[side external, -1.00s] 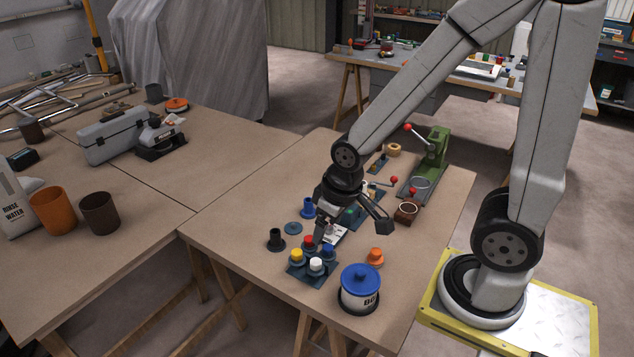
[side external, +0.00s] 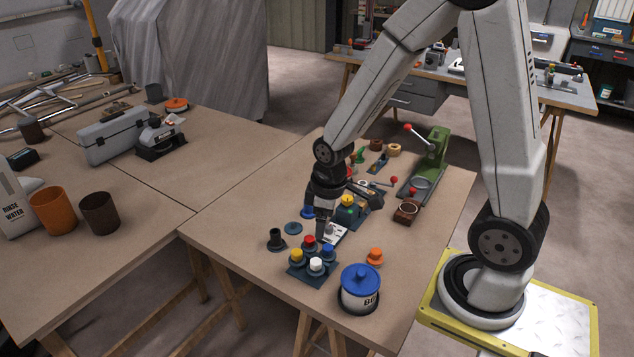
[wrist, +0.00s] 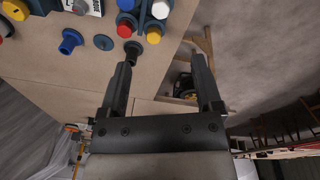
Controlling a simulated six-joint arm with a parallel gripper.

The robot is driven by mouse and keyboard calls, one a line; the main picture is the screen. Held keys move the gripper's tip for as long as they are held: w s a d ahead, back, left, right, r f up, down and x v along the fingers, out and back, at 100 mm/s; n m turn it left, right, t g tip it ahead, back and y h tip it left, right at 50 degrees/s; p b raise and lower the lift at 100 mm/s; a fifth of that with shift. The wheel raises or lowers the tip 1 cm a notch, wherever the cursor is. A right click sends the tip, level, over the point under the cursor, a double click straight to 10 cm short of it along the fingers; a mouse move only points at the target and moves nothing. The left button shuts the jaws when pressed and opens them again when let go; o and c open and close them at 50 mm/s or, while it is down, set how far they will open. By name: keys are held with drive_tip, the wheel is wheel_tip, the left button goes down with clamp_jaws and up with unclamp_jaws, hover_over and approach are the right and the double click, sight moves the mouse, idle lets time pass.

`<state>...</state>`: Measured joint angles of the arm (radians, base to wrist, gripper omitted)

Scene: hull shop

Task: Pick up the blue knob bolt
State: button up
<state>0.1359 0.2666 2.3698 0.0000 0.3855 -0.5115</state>
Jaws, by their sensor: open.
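The blue knob bolt (side external: 327,249) stands upright in a small dark rack (side external: 309,279), beside red (side external: 309,241), yellow (side external: 296,255) and white (side external: 316,265) knobs. In the wrist view the blue knob (wrist: 126,5) is cut by the top edge, above the red knob (wrist: 125,28). My gripper (wrist: 161,60) is open and empty, its fingers apart and not around any knob. In the side view it hangs just behind the rack, and its fingers are partly hard to make out against the things behind.
A dark flanged piece (side external: 276,240), a flat blue disc (side external: 293,228) and an orange knob (side external: 375,256) stand near the rack. A green press (side external: 431,160) stands at the back right.

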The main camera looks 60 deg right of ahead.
sight(328, 246)
drive_tip(key=d+f+n, duration=0.1)
drive_tip(key=d+f, duration=0.1)
drive_tip(key=w+d+f+n+g, duration=0.1)
drive_tip(key=f+n, duration=0.1)
drive_tip(key=w+d+f+n, duration=0.1)
drive_tip(key=d+f, duration=0.1)
drive_tip(key=shift+w+d+n, duration=0.2)
drive_tip(key=shift+d+n, duration=0.1)
drive_tip(key=shift+n, duration=0.1)
drive_tip(key=shift+f, duration=1.3)
drive_tip(key=shift+f, duration=0.15)
drive_tip(key=shift+s+f, duration=0.2)
drive_tip(key=shift+f, duration=2.25)
clamp_jaws()
